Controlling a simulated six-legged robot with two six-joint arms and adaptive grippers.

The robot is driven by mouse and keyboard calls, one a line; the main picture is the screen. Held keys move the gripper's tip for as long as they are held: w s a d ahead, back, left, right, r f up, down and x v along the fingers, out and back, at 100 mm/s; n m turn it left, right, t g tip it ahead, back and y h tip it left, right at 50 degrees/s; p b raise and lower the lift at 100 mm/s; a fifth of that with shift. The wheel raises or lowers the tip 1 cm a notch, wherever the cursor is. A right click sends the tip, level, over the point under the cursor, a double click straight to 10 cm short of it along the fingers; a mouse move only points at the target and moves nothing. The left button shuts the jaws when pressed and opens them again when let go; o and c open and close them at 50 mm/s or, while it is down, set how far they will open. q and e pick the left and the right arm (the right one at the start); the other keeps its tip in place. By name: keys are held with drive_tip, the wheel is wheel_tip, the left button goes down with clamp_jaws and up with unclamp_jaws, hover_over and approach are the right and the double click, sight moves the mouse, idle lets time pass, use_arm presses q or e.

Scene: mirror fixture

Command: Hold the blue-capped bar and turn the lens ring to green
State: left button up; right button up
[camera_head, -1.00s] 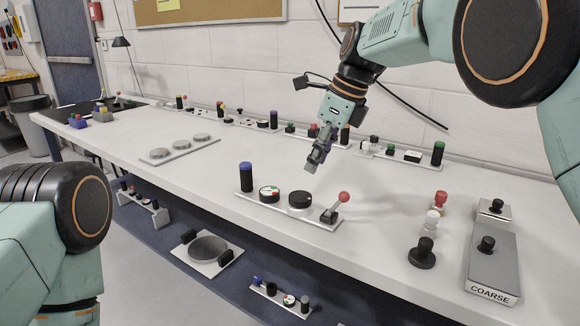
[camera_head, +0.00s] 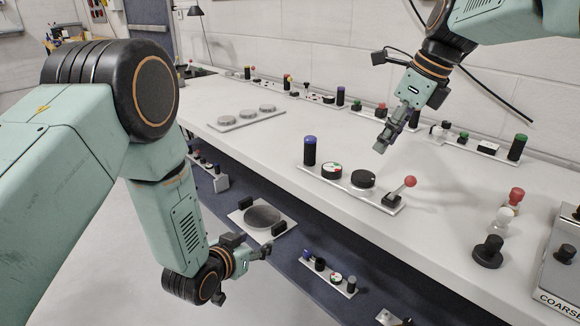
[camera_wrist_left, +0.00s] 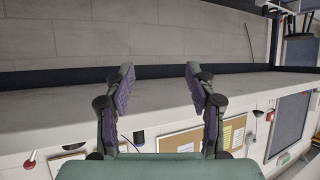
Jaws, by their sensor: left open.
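The blue-capped bar (camera_head: 310,151) stands upright at the left end of a pale plate (camera_head: 384,206) on the bench. Beside it on the plate are a black-rimmed dial (camera_head: 331,170) with a white, green and red face, a black round knob (camera_head: 363,180) and a red-ball lever (camera_head: 405,185). I cannot tell for certain which round part is the lens ring. My right gripper (camera_head: 384,142) is above and behind the knob, apart from it; its finger gap is unclear. My left gripper (camera_head: 264,251) is low, in front of the bench edge. In the left wrist view its fingers (camera_wrist_left: 160,85) are apart and empty.
A similar small plate (camera_head: 318,268) with a blue-ended part and dial sits below the bench top. Red, white and black knobs (camera_head: 487,251) stand at right.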

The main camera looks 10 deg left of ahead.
use_arm(q)
drive_tip(key=w+d+r+m+t+h, duration=0.1)
drive_tip(key=w+r+t, duration=0.1)
drive_tip(key=w+r, duration=0.4)
drive_tip(key=w+d+r+m+t+h, duration=0.1)
drive_tip(key=w+d+r+t+h, duration=0.15)
drive_tip(key=r, duration=0.65)
approach(307, 152)
drive_tip(key=w, duration=0.2)
drive_tip(key=shift+n, duration=0.3)
drive_tip(key=shift+d+x, duration=0.15)
drive_tip(key=shift+x, duration=1.8)
drive_tip(key=shift+d+x, duration=0.15)
drive_tip(key=shift+x, duration=1.8)
drive_tip(key=shift+s, duration=0.1)
clamp_jaws()
